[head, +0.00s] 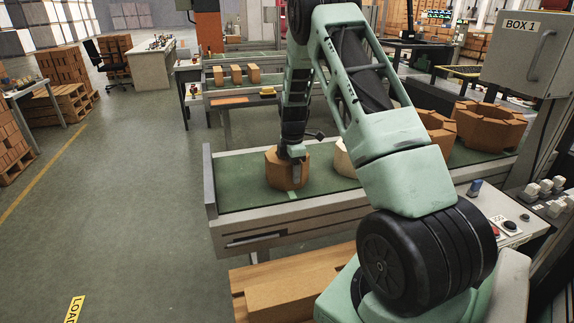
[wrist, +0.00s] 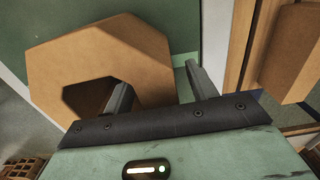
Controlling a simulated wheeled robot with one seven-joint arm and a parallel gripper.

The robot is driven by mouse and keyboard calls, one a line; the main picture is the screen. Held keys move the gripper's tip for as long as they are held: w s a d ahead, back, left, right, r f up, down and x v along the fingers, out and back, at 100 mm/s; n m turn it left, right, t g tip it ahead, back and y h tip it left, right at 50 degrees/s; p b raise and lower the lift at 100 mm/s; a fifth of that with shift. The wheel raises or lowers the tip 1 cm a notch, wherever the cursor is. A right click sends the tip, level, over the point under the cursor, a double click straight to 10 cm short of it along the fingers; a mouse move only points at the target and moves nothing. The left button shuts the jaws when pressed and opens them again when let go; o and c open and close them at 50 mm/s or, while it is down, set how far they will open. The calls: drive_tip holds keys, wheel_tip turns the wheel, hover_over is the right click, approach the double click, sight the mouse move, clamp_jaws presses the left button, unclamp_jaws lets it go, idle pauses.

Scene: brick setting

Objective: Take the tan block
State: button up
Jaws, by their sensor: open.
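The tan block (head: 274,172) is a brown, many-sided ring standing on the green-topped bench (head: 240,193), near its left end. In the wrist view the tan block (wrist: 140,58) shows a dark central hole. My gripper (head: 297,168) is down at the block, its fingers apart. In the wrist view my gripper (wrist: 156,74) has its left finger at the hole and its right finger past the block's outer right side, so the block's right wall lies between them. I cannot tell whether either finger touches it.
A cream block (head: 342,160) stands just right, partly hidden by my arm. Larger brown blocks (head: 490,126) stand further right on the bench. Wooden pieces (head: 300,288) lie below the front edge. A blue can (head: 474,187) is by the control panel.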

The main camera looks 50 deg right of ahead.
drive_tip(key=shift+f, duration=0.8)
clamp_jaws()
drive_tip(key=shift+w+d+r, duration=0.1)
drive_tip(key=shift+r, duration=0.05)
drive_tip(key=shift+r, duration=0.1)
